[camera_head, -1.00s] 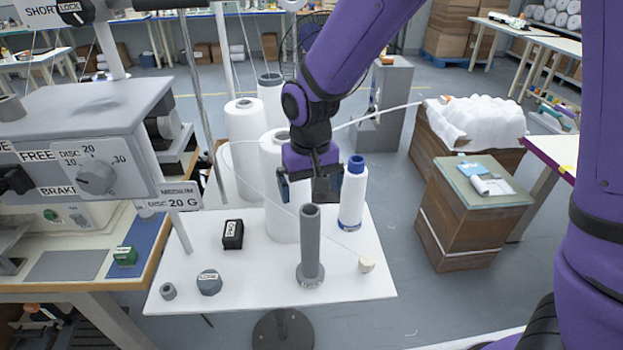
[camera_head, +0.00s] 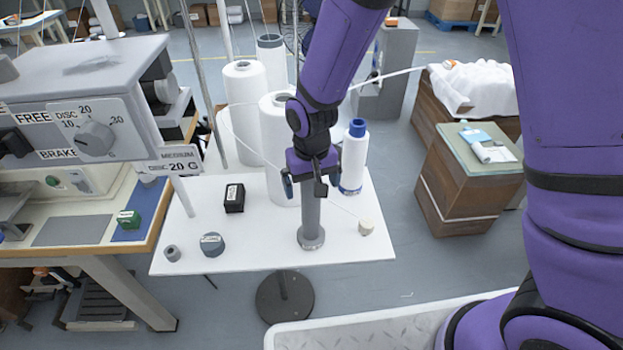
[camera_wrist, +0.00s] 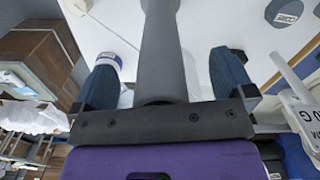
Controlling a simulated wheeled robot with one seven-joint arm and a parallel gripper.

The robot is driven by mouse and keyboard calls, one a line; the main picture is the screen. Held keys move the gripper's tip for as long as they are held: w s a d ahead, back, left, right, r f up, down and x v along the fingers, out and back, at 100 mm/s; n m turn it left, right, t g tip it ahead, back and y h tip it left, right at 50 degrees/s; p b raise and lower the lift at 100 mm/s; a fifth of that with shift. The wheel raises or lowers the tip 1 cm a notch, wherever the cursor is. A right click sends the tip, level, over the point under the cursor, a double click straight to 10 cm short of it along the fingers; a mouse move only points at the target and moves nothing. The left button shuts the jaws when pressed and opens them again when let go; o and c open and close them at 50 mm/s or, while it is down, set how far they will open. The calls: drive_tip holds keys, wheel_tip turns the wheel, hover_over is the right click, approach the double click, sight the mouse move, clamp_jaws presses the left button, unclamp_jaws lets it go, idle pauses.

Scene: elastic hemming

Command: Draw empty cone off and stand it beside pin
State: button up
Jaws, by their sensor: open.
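A tall plain grey cone (camera_head: 311,222) with no thread on it stands upright on a round grey foot near the front edge of the white table. Its top is hidden behind my gripper (camera_head: 312,186). My gripper is open, with its blue fingers on either side of the cone's upper part. In the wrist view the grey cone (camera_wrist: 163,55) runs between the two finger pads of my gripper (camera_wrist: 166,82), with a gap on each side. The pin is not visible; I cannot tell whether it is inside the cone.
Large white thread cones (camera_head: 277,145) stand close behind, and a blue-topped white cone (camera_head: 354,160) stands right behind. A black block (camera_head: 234,198), a dark round weight (camera_head: 212,244), a small grey ring (camera_head: 172,253) and a cream knob (camera_head: 366,227) surround bare white table (camera_head: 265,240).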

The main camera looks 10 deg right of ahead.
drive_tip(key=shift+c, duration=0.5)
drive_tip(key=c, duration=1)
drive_tip(key=shift+r, duration=3.15)
drive_tip(key=shift+r, duration=1.9)
